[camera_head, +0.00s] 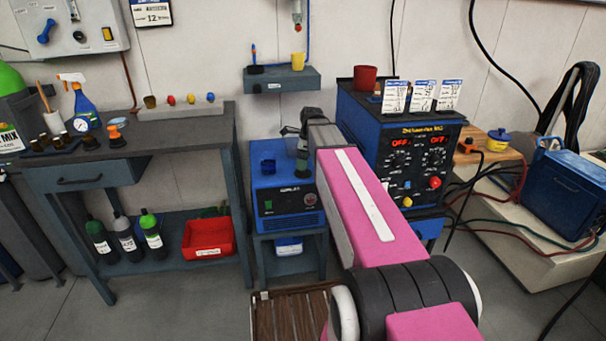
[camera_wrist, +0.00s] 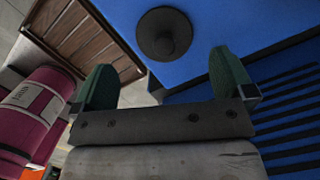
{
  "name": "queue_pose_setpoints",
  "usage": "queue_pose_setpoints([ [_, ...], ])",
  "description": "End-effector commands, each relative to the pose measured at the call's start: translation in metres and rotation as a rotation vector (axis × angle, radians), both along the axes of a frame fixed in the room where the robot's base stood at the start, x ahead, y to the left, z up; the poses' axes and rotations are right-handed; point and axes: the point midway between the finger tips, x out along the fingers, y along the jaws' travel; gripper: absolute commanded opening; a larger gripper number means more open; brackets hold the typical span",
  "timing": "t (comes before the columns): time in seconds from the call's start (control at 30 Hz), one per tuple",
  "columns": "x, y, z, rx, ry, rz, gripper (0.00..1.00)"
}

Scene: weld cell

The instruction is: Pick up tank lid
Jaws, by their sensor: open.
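A round dark cap with a raised centre, which looks like the tank lid (camera_wrist: 164,33), sits on a flat blue surface in the wrist view. My gripper (camera_wrist: 164,78) is open and empty, its green fingers spread apart. The lid lies beyond the fingertips, roughly centred across the gap, with nothing held between them. In the head view my gripper (camera_head: 302,150) is over the right part of the blue unit (camera_head: 286,204), which stands on a small stand. I cannot make out the dark lid in the head view; my gripper and arm cover part of the unit's top.
A blue welding power source (camera_head: 407,150) with a red cup (camera_head: 365,77) on top stands close right of my arm. A workbench (camera_head: 140,150) is at left. A small wall shelf (camera_head: 282,80) is behind. A slatted wooden pallet (camera_head: 290,315) lies below.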

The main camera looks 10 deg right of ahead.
Motion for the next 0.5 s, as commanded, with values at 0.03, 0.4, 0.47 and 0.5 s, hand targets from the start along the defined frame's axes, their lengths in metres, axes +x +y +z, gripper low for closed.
queue_pose_setpoints([
  [0.03,0.0,0.0,-0.002,0.0,0.0,0.0,1.0],
  [0.4,0.007,0.003,-0.042,0.0,0.002,0.001,1.0],
  [0.47,0.007,0.004,-0.048,0.0,0.001,0.001,1.0],
  [0.5,0.007,0.005,-0.05,0.0,0.0,0.001,1.0],
])
